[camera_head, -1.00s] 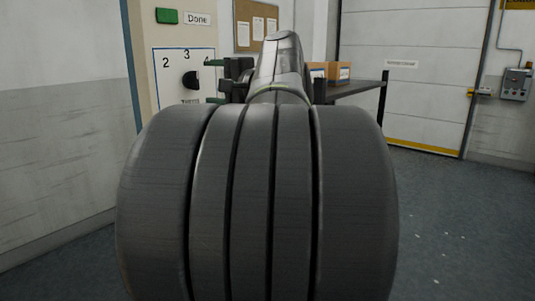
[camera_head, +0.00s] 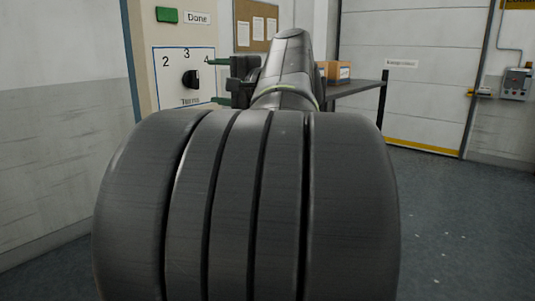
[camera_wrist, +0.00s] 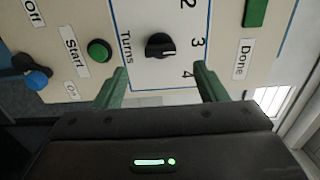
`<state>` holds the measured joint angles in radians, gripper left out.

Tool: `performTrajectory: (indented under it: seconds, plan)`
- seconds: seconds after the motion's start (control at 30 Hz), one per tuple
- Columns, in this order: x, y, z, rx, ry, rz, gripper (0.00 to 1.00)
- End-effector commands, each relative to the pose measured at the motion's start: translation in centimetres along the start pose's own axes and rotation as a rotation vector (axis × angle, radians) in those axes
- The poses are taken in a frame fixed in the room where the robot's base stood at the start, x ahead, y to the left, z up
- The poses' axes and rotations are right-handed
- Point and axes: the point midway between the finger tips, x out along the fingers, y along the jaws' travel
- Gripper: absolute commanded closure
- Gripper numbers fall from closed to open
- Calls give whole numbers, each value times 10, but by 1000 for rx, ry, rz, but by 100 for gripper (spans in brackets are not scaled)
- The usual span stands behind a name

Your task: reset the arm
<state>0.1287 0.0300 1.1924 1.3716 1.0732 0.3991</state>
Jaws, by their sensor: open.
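My gripper (camera_wrist: 155,88) is open and empty in the wrist view, its two green fingers apart. It faces a cream control panel (camera_wrist: 130,75) and stands back from it. Between the fingertips in the picture is the black Turns knob (camera_wrist: 160,46), with its pointer toward 3. In the head view my gripper (camera_head: 221,82) is partly hidden behind my own arm, to the right of the knob (camera_head: 191,79). My large dark arm fills the middle of the head view.
The panel also has a green Start button (camera_wrist: 99,51), a blue-tipped On/Off switch (camera_wrist: 37,80) and a green Done button (camera_wrist: 255,13). In the head view a dark table (camera_head: 360,86) with a cardboard box (camera_head: 334,72) stands behind my arm. The floor at right is clear.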

Motion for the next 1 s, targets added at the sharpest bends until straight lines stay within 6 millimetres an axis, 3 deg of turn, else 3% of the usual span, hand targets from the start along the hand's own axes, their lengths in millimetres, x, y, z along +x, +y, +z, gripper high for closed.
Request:
performTrajectory:
  seconds: [0.47,1.0]
  plan:
    - [86,-2,1,6,-3,0,35]
    - [81,-7,-1,404,2,0,35]
